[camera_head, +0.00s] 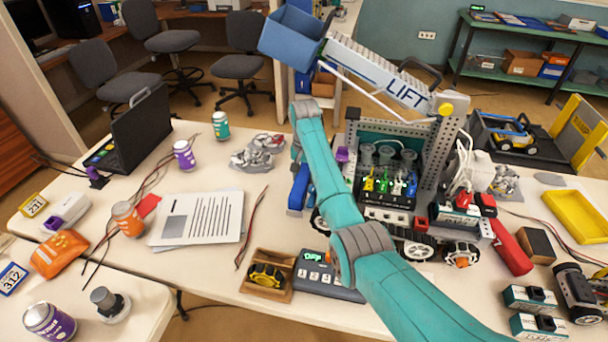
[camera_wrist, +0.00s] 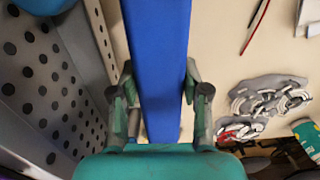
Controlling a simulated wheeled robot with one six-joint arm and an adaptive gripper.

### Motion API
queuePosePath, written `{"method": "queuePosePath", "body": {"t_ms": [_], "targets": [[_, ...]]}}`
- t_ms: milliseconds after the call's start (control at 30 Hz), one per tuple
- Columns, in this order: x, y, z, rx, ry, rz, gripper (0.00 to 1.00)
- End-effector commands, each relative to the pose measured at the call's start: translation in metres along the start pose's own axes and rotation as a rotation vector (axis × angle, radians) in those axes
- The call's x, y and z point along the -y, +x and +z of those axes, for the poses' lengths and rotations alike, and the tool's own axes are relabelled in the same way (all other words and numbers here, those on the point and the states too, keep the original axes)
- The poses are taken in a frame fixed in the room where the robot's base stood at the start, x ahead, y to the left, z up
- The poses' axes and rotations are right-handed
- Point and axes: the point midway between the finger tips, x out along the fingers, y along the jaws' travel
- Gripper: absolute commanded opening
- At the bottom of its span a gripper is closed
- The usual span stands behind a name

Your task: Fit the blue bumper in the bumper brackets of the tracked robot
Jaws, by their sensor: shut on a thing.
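The blue bumper (camera_head: 298,188) is a long, straight bar, seen left of my teal arm in the head view. In the wrist view the bumper (camera_wrist: 157,60) runs up between the fingers of my gripper (camera_wrist: 158,88), which is shut on it. In the head view my arm hides most of the gripper. The large robot (camera_head: 413,222), with perforated metal sides and a lift arm, stands just right of the bumper. Its perforated plate (camera_wrist: 62,90) shows left of the gripper in the wrist view. I cannot make out the bumper brackets.
The raised lift arm (camera_head: 385,82) with its blue bucket (camera_head: 291,38) overhangs the back. A wooden box (camera_head: 266,275) and a keypad device (camera_head: 329,277) lie in front. Grey metal parts (camera_head: 258,151) and papers (camera_head: 198,218) lie to the left. Clear table lies between.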

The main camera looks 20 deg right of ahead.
Motion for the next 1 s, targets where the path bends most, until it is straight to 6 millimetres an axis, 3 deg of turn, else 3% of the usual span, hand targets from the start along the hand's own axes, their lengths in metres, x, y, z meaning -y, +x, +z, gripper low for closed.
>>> {"method": "queuePosePath", "body": {"t_ms": [1000], "targets": [[0.0001,0.0066,-0.0002,0.000,0.000,0.000,0.00]]}}
